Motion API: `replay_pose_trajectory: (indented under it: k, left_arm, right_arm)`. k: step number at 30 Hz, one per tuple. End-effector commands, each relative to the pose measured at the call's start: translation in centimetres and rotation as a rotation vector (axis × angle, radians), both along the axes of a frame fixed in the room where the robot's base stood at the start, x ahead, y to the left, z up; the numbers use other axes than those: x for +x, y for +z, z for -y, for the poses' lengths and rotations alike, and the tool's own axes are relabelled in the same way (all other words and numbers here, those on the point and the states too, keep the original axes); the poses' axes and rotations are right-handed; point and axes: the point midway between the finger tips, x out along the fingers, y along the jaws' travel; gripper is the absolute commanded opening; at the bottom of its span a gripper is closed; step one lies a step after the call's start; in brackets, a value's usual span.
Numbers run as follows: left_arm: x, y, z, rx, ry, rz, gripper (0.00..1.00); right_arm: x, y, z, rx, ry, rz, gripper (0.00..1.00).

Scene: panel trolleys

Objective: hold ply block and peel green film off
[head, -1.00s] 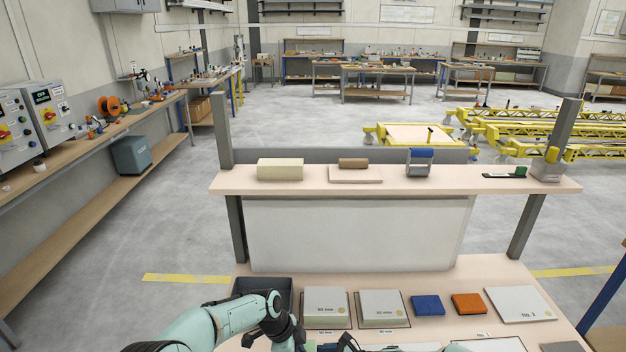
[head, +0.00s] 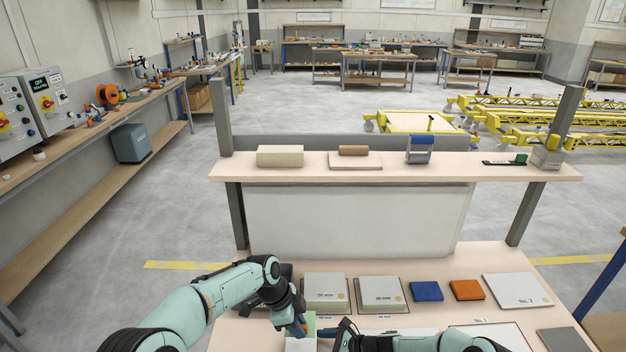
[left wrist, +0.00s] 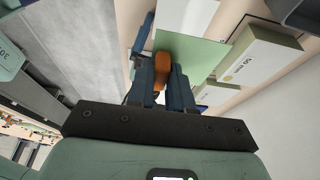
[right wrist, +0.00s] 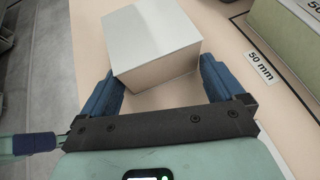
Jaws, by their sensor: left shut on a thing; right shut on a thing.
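The ply block (right wrist: 160,78) has a pale top and tan sides in the right wrist view; its white top shows at the bottom edge of the head view (head: 299,345). My right gripper (right wrist: 160,85) has its blue fingers on either side of the block, shut on it. The green film (left wrist: 192,55) is a flat sheet in the left wrist view, beside a white surface. My left gripper (left wrist: 166,80) is shut on an orange tab (left wrist: 172,70) at the film's edge. In the head view my left gripper (head: 301,329) is at the film; the right fingertips are mostly hidden.
Two pale blocks (head: 325,288) (head: 380,289) stand just behind my grippers. A blue pad (head: 427,291), an orange pad (head: 467,289) and a No. 2 panel (head: 518,290) lie to the right. A raised shelf (head: 225,169) spans the back.

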Motion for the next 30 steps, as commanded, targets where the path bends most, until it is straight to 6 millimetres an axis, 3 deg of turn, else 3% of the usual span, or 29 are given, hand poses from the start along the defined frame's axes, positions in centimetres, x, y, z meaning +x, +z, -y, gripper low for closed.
replay_pose_trajectory:
  k: [21,30]
  left_arm:
    - [0.0,5.7,0.0,0.0,0.0,0.002,0.0]
    - [0.0,6.0,0.0,0.0,-0.001,0.0,0.0]
  right_arm:
    - [0.0,0.0,0.0,0.001,0.0,0.0,0.59]
    - [0.0,0.0,0.0,0.001,0.0,0.0,0.59]
